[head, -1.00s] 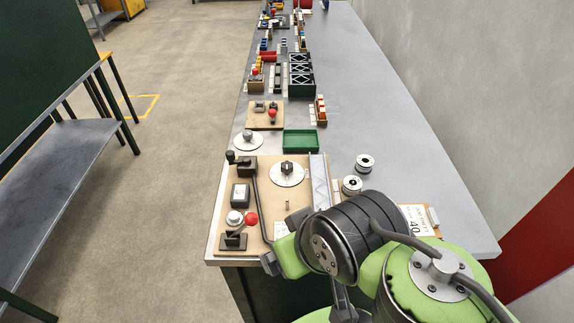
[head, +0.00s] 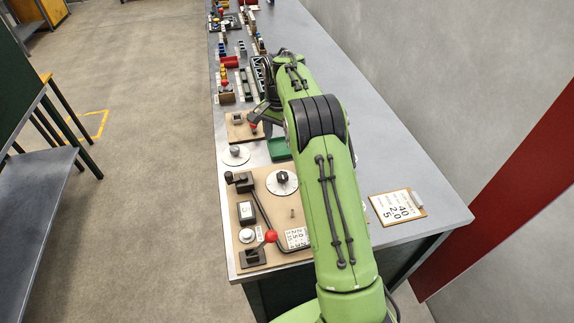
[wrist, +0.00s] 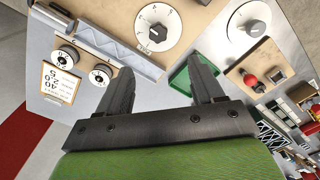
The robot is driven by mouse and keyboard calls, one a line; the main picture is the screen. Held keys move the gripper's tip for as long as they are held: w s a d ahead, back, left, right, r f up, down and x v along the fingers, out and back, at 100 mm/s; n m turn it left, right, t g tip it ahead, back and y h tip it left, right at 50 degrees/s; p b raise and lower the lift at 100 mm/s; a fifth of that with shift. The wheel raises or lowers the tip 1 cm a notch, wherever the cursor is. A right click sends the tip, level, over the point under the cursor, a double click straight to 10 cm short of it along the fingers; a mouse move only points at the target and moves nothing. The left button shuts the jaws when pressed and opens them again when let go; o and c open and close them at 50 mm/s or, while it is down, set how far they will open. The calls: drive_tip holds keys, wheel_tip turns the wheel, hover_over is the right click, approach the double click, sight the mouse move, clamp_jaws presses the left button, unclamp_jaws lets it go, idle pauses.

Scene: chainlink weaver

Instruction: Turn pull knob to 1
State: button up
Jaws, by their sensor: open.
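Two knobs on white dials show, and I cannot tell which is the pull knob. The black knob (head: 283,177) sits on a numbered disc on the tan board; in the wrist view this black knob (wrist: 157,33) is beyond my fingertips. The grey knob (head: 236,152) is on a smaller disc farther along the bench; the wrist view shows this grey knob (wrist: 254,28) at upper right. Which numbers they point at is too small to read surely. My gripper (wrist: 160,63) is open and empty, apart from both knobs. In the head view its fingers are partly hidden by my arm.
The tan board (head: 272,212) also carries a red-ball lever (head: 271,236) and a long black-handled lever (head: 229,177). A green tray (head: 279,149) and a board with a red ball lie beyond. A clipboard (head: 397,207) lies at right, with bare bench around it.

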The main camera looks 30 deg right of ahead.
sight(282, 175)
drive_tip(key=f, duration=1.1)
drive_tip(key=f+b, duration=0.1)
drive_tip(key=f, duration=0.4)
drive_tip(key=shift+d+f, duration=0.25)
drive_tip(key=shift+d, duration=0.05)
drive_tip(key=shift+c, duration=0.3)
drive_tip(key=c, duration=1)
